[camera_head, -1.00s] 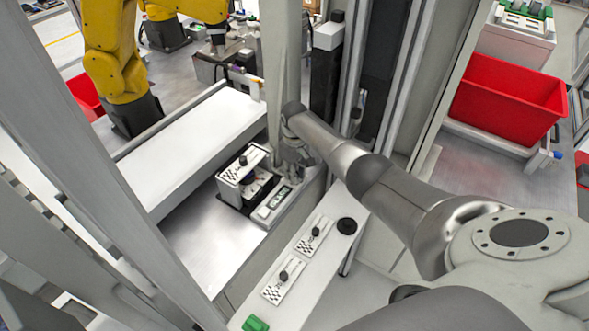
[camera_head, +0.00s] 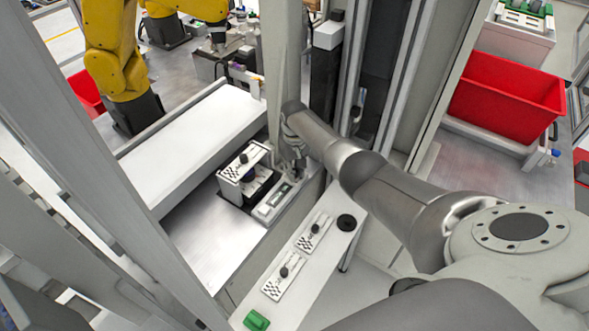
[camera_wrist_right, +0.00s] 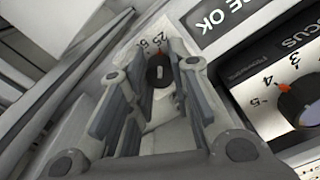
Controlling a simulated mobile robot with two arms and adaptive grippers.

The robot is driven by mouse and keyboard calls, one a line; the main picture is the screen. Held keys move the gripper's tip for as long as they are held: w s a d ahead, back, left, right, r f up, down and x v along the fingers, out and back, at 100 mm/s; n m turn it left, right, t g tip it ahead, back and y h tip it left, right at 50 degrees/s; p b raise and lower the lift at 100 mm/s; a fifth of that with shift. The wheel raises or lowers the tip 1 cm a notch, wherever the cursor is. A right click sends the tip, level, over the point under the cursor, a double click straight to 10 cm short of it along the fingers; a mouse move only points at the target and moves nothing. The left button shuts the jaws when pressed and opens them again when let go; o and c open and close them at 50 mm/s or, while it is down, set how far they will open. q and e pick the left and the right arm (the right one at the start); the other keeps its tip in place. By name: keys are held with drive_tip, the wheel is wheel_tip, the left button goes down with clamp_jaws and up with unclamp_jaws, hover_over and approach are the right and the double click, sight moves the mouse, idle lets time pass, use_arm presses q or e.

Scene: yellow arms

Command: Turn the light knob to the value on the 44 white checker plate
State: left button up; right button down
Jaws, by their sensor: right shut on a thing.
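In the right wrist view, a dark round knob (camera_wrist_right: 160,72) with a pale mark sits on a white dial (camera_wrist_right: 148,38) with a red mark and printed numbers, 25 among them. I take it for the light knob. My right gripper (camera_wrist_right: 157,82) is shut on it, one finger on each side. In the head view my right gripper (camera_head: 294,172) is low over the far end of the control panel (camera_head: 270,212), and the knob is hidden. White checker plates (camera_head: 314,234) (camera_head: 283,276) lie on the bench; their numbers are too small to read. My left gripper is out of view.
A focus knob (camera_wrist_right: 302,104) and a display (camera_wrist_right: 217,22) ending in "OK" are close beside the gripper. A boxed device (camera_head: 244,163) with another checker plate stands near the panel. A grey post (camera_head: 275,75) rises beside my arm. A red bin (camera_head: 508,100) stands at right.

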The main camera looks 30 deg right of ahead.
sight(295, 171)
drive_tip(key=c, duration=1.3)
unclamp_jaws()
drive_tip(key=shift+r, duration=0.1)
wheel_tip(295, 171, up, 12)
drive_tip(key=shift+f, duration=0.1)
drive_tip(key=shift+f, duration=0.1)
